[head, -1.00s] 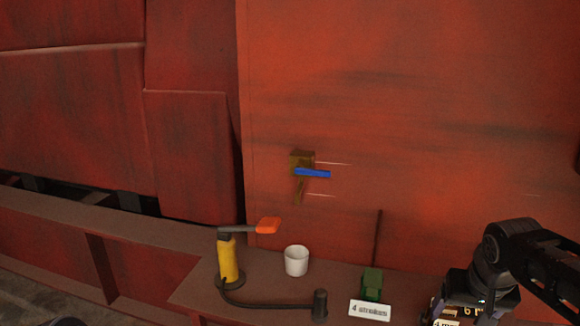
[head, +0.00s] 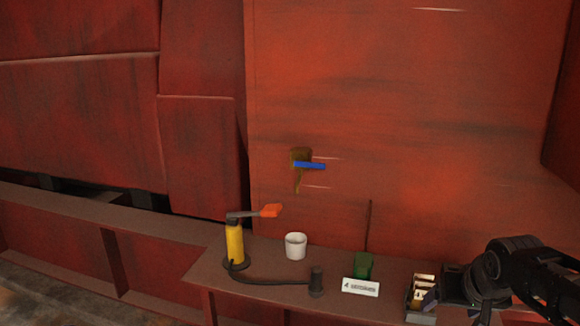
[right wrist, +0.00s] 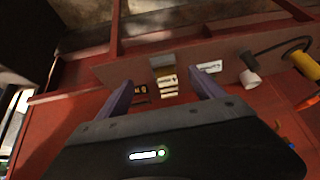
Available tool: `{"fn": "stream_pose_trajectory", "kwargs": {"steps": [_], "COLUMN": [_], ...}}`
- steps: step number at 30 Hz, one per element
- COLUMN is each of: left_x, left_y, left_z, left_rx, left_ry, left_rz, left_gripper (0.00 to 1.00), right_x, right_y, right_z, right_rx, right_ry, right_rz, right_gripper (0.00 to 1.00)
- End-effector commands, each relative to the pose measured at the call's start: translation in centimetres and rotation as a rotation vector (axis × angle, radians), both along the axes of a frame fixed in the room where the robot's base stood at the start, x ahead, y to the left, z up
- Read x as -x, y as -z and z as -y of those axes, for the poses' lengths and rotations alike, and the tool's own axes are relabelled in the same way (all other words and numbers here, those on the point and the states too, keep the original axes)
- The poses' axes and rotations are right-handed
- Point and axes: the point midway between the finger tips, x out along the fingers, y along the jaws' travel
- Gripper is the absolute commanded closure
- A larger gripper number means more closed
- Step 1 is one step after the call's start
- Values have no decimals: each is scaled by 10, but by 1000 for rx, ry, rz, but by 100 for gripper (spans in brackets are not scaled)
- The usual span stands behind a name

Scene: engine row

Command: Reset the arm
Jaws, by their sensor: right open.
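My right arm comes in from the lower right in the head view. Its dark gripper (head: 455,305) is just right of a small box of cards (head: 421,312) at the shelf's right end. In the right wrist view my right gripper (right wrist: 164,90) has its two purplish fingers spread apart, with nothing held between them. The box of cards (right wrist: 163,63) shows beyond the gap, apart from the fingers. My left gripper is not in view.
On the shelf (head: 210,275) stand a yellow hand pump (head: 234,243) with an orange-tipped lever and a hose, a white cup (head: 296,246), a green block (head: 363,265) and a white label (head: 361,288). A blue-handled valve (head: 309,165) is on the red wall (head: 400,110) behind.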

Motion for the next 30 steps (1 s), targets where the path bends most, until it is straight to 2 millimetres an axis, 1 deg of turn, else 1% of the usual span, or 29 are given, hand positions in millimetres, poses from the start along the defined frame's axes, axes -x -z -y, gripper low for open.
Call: {"fn": "stream_pose_trajectory", "kwargs": {"steps": [2,4,8,11,13,14,15,16,17,18,20,21,23,24,26,27,30], "left_x": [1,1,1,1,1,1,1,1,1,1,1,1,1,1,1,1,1], "left_y": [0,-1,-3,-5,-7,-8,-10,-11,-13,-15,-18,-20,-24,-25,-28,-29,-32], "left_z": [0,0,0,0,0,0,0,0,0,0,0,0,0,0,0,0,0], "left_rx": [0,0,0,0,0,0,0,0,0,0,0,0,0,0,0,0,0], "left_ry": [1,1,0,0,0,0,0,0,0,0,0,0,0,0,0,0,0], "left_rz": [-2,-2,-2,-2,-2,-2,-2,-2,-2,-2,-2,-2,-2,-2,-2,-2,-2], "left_gripper": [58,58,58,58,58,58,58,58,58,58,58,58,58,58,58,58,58], "right_x": [-10,-21,-40,-50,-52,-51,-48,-43,-37,-25,-2,17,49,72,107,129,176], "right_y": [6,16,50,85,117,133,156,176,195,222,260,284,316,335,358,370,390], "right_z": [-8,-18,-45,-70,-90,-100,-114,-126,-138,-154,-176,-190,-208,-219,-234,-242,-258], "right_rx": [-13,-31,-79,-123,-160,-178,-202,-221,-241,-263,-296,-312,-334,-347,-362,-372,-392], "right_ry": [-22,-48,-97,-129,-148,-154,-162,-167,-169,-173,-172,-171,-167,-165,-166,-167,-181], "right_rz": [37,66,105,118,115,111,99,87,72,48,1,-35,-97,-142,-215,-262,-371], "right_gripper": [22,22,22,22,22,22,22,22,22,22,22,22,22,22,22,22,22]}}
